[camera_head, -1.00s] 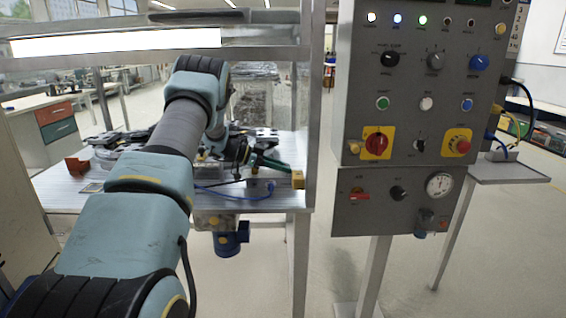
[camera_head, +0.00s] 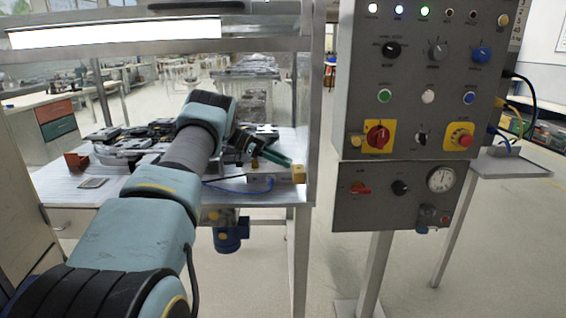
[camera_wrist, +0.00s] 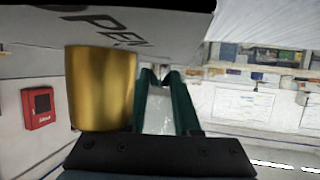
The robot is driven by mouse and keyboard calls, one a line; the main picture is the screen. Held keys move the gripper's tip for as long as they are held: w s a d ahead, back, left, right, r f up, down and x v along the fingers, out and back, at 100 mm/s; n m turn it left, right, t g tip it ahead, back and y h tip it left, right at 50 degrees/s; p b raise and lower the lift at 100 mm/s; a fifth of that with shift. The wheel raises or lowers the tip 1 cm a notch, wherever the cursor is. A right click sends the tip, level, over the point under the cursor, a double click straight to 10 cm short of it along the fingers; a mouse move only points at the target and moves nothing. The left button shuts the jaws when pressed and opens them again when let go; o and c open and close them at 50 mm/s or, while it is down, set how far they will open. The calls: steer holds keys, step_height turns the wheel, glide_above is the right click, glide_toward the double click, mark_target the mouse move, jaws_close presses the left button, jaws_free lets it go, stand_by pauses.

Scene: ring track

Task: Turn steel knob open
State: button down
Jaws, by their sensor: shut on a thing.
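In the wrist view, the two green fingers of my gripper (camera_wrist: 165,80) close in at their tips on a small steel knob (camera_wrist: 159,74), of which only a little shows between them. A pale panel edge (camera_wrist: 110,22) above carries dark lettering that reads "PEN" and is partly cut off. A brass cylinder (camera_wrist: 100,88) stands just left of the fingers. In the head view, my gripper (camera_head: 277,157) is over the right end of the bench, close to a yellowish block (camera_head: 299,174). The knob cannot be made out there.
A grey control panel (camera_head: 408,110) with knobs, lamps and a gauge stands right of the bench (camera_head: 110,188). A metal frame post (camera_head: 320,110) rises between them. Dark metal parts (camera_head: 125,140) and a blue hose (camera_head: 240,188) lie on the bench. A blue motor-like unit (camera_head: 230,234) hangs below.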

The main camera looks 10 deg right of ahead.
steer(key=c, duration=0.6)
jaws_free()
step_height(320, 180, up, 10)
steer(key=shift+r+b, duration=0.1)
steer(key=shift+b, duration=0.6)
